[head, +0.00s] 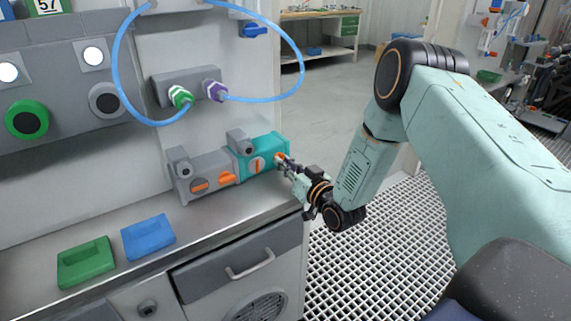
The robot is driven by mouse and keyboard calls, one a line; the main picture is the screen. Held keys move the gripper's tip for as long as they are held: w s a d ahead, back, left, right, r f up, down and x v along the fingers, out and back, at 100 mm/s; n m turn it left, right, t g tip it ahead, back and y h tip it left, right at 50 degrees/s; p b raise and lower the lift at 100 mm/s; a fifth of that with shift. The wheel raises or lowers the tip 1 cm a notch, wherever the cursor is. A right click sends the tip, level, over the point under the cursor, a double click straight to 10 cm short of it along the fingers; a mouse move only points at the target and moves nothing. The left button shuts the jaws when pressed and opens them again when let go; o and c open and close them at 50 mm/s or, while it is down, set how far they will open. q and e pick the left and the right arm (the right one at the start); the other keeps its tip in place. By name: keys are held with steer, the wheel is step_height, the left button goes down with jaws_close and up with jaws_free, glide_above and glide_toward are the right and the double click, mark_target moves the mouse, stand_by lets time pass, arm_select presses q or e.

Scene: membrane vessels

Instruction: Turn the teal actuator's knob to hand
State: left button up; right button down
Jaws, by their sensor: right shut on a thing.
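The teal actuator (262,149) sits at the back right of the grey bench top, beside a similar grey actuator (203,174) on its left. My right gripper (284,163) reaches in from the right and is shut on this knob. The fingers partly hide the knob, so its exact setting is hard to read. My left gripper is out of the picture.
A green tray (86,263) and a blue tray (148,237) lie on the bench front left. Blue tubing (302,60) loops from a green-and-white fitting (180,96) and a purple fitting (215,90) on the wall above. A drawer (240,258) is below. Grated floor (375,265) lies right.

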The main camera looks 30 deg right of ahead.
steer(key=c, duration=1.4)
jaws_free()
steer(key=s, duration=1.2)
steer(key=shift+d, duration=0.2)
steer(key=s+a+f+m+g, duration=0.1)
steer(key=s+a+f+g, duration=0.35)
steer(key=f, duration=0.35)
steer(key=s+a+f+m+g, duration=0.1)
steer(key=s+a+f+g, duration=0.3)
steer(key=s+f+g, duration=0.25)
steer(key=s+a+f+n+g, duration=0.1)
steer(key=s+a+f+g, duration=0.2)
steer(key=s, duration=0.7)
steer(key=s+a+f+n+g, duration=0.2)
steer(key=s+a+f+g, duration=0.1)
steer(key=s, duration=0.7)
steer(key=shift+s+f+g+h, duration=0.15)
steer(key=shift+g+h, duration=0.15)
steer(key=shift+g, duration=0.2)
